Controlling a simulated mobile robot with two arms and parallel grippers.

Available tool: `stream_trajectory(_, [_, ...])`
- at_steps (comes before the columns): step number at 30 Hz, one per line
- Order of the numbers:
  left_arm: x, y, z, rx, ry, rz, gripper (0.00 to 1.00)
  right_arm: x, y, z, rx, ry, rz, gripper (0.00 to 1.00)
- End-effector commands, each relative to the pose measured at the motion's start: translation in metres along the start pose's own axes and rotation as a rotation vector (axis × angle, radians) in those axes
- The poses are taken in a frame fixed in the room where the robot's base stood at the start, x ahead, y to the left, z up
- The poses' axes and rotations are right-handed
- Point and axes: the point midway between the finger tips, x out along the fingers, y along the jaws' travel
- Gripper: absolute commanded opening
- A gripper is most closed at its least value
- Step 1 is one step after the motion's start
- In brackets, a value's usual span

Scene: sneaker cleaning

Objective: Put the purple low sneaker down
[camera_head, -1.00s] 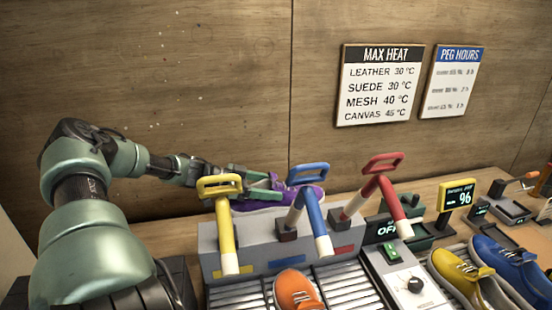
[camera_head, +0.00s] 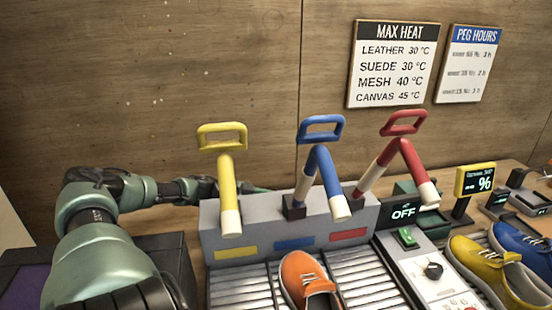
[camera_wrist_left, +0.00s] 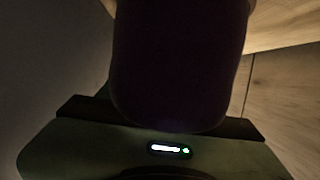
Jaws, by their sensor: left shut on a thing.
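The purple low sneaker is out of sight in the head view, where the grey block hides the space behind it. In the left wrist view a very dark shape, which looks like the sneaker (camera_wrist_left: 180,60), fills the middle, close against my left gripper (camera_wrist_left: 165,122). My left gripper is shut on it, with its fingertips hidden. In the head view my left arm reaches behind the grey block, and only a bit of green shows above its top edge. Whether the sneaker touches the surface below cannot be told. My right gripper is not in view.
The grey block (camera_head: 220,222) carries yellow (camera_head: 227,175), blue (camera_head: 325,170) and red (camera_head: 410,160) handled pegs. An orange sneaker (camera_head: 305,275) lies on the rollers in front. Yellow (camera_head: 470,255) and blue (camera_head: 520,250) sneakers stand at right. A display reads OFF (camera_head: 403,213).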

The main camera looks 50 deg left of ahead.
Motion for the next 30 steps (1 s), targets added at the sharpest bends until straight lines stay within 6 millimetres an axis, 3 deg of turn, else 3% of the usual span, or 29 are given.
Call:
stream_trajectory(5, [0.001, 0.0, 0.001, 0.0, 0.002, 0.0, 0.05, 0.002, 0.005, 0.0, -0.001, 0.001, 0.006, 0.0])
stream_trajectory(6, [0.001, 0.0, 0.002, 0.0, 0.0, 0.0, 0.7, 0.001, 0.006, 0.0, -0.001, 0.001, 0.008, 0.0])
stream_trajectory(8, [0.0, 0.0, 0.002, 0.0, -0.001, 0.0, 0.87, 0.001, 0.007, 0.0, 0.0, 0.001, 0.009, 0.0])
stream_trajectory(20, [-0.003, 0.0, -0.001, -0.001, -0.003, 0.001, 0.87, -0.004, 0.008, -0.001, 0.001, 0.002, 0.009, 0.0])
stream_trajectory(26, [-0.031, 0.0, -0.004, -0.001, -0.009, 0.001, 0.87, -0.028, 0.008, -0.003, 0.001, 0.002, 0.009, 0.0])
stream_trajectory(30, [-0.064, 0.0, -0.007, -0.003, -0.009, -0.001, 0.87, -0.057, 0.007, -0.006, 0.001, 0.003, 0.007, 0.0])
